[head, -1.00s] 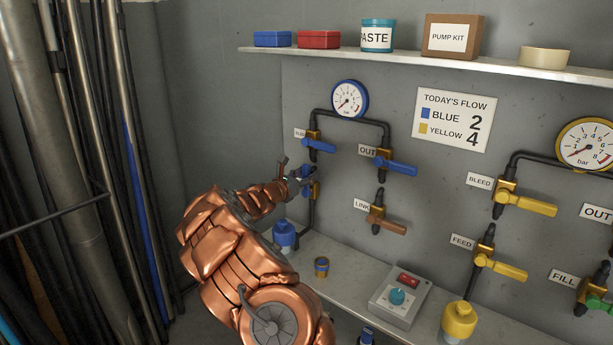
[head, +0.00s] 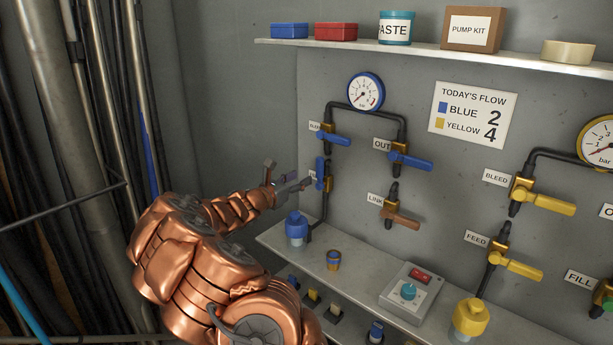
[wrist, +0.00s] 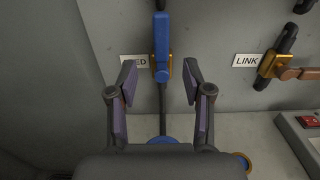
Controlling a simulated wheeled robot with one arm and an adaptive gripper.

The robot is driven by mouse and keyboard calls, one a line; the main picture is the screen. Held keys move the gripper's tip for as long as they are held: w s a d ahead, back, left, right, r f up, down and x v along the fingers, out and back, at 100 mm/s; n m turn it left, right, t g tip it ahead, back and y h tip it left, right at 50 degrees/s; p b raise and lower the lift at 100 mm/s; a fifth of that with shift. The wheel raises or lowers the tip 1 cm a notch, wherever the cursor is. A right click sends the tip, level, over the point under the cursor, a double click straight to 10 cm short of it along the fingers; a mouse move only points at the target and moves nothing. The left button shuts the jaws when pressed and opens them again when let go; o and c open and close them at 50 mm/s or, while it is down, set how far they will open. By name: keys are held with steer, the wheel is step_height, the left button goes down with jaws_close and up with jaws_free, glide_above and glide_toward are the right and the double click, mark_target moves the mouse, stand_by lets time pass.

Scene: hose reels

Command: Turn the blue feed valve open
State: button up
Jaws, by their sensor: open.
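The blue feed valve (head: 320,174) is on the lower left pipe of the blue circuit. In the wrist view its blue handle (wrist: 162,42) points straight up, in line with the pipe, above a brass body (wrist: 163,68). The label beside it is partly hidden, with only "ED" legible. My gripper (head: 288,175) is just left of the valve in the head view. In the wrist view my gripper (wrist: 159,76) is open and empty, one finger to each side of the valve, with gaps between the fingers and the handle.
The blue bleed valve (head: 330,136), blue OUT valve (head: 405,159) and LINK valve (head: 400,217) have handles pointing right. Hanging pipes (head: 90,130) crowd the left.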

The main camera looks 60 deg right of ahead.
steer(key=shift+v, duration=0.8)
steer(key=s+a+r+m+g+y+p, duration=0.1)
steer(key=s+a+r+m+y, duration=0.15)
steer(key=a+r+m, duration=0.35)
steer(key=s+a+r+m+g+y+p, duration=0.1)
steer(key=s+a+r+m+y, duration=0.2)
steer(key=a, duration=0.5)
steer(key=s+a+f+m+t+y+p, duration=0.1)
steer(key=s+a+f+m+y, duration=0.1)
steer(key=a, duration=1.3)
steer(key=s+a+f+m+t+y+p, duration=0.2)
steer(key=a+y, duration=0.4)
steer(key=a, duration=0.9)
steer(key=s+a+f+m+t+y+p, duration=0.1)
steer(key=s+a+f+y, duration=0.3)
steer(key=a, duration=1.1)
steer(key=shift+s+a+m+t, duration=0.2)
steer(key=shift+s+m+t, duration=0.35)
steer(key=shift+s, duration=0.5)
steer(key=shift+f, duration=0.15)
steer(key=shift+c, duration=0.4)
